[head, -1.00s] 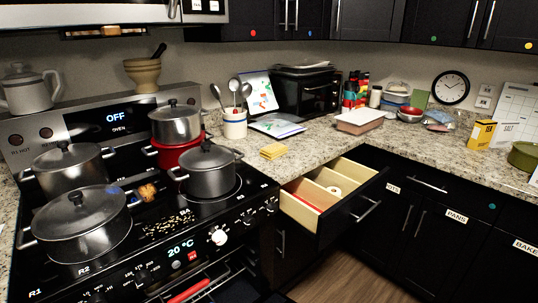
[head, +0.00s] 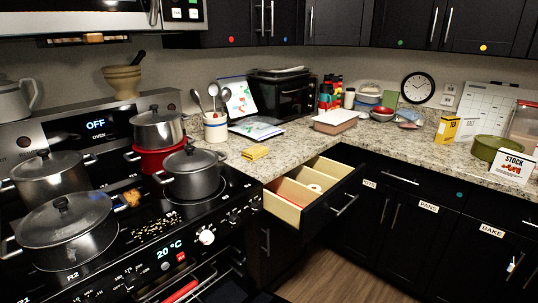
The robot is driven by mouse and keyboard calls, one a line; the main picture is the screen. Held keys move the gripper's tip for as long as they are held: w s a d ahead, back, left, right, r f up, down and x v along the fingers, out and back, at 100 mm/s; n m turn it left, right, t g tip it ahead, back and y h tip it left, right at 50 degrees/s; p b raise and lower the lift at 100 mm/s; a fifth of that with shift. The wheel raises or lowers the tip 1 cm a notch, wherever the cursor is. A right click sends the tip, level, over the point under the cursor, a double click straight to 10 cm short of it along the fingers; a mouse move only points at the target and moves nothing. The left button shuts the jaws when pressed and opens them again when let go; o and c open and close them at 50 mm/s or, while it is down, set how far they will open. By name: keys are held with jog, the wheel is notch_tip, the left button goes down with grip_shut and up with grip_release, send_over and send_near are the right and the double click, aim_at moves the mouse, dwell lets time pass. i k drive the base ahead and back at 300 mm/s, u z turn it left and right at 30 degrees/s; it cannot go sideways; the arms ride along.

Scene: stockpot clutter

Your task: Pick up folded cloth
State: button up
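A small yellow folded cloth (head: 255,152) lies flat on the speckled stone counter (head: 290,146), right of the stove and just behind the open drawer. Nothing lies on top of it. It stands apart from the utensil crock (head: 215,131) to its left. My gripper is not in view, so its state does not show.
An open drawer (head: 283,207) juts out below the cloth. Lidded pots (head: 192,176) crowd the stove (head: 150,222) at left. A black toaster oven (head: 282,97) and a booklet (head: 257,131) stand behind. A pinkish tray (head: 334,122) sits to the right.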

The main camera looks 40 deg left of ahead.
aim_at(257, 151)
jog(key=z, duration=0.05)
jog(key=i, duration=1.25)
jog(key=u, duration=2.25)
